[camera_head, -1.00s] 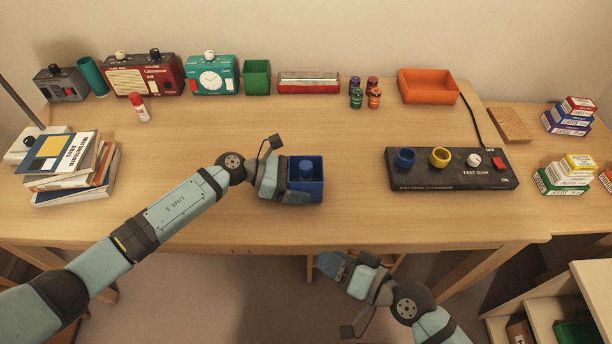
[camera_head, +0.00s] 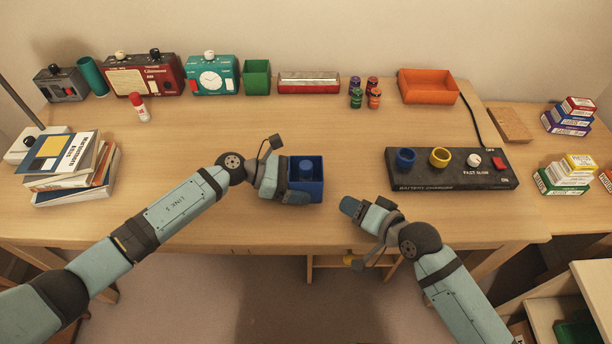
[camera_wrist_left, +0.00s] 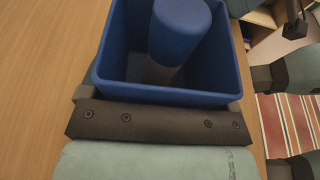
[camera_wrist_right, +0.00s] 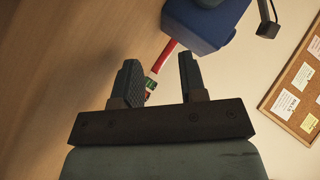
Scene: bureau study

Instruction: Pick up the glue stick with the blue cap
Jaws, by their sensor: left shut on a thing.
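The glue stick with the blue cap (camera_head: 306,167) stands inside a small blue box (camera_head: 319,190) near the front of the desk. In the left wrist view its blue cap (camera_wrist_left: 180,22) rises above a dark grey body inside the box (camera_wrist_left: 228,80). My left gripper (camera_head: 291,192) is shut on the blue box; its fingers are mostly hidden. My right gripper (camera_head: 354,207) is right of the box, apart from it, over the desk's front part. In the right wrist view its fingers (camera_wrist_right: 159,65) are open and empty, with the box (camera_wrist_right: 198,28) beyond them.
A red-capped glue stick (camera_head: 139,107) stands at the back left. A black battery charger (camera_head: 450,180) lies right of my right gripper. Radios, a clock, a green box (camera_head: 257,77) and an orange tray (camera_head: 428,88) line the back. The desk behind the blue box is clear.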

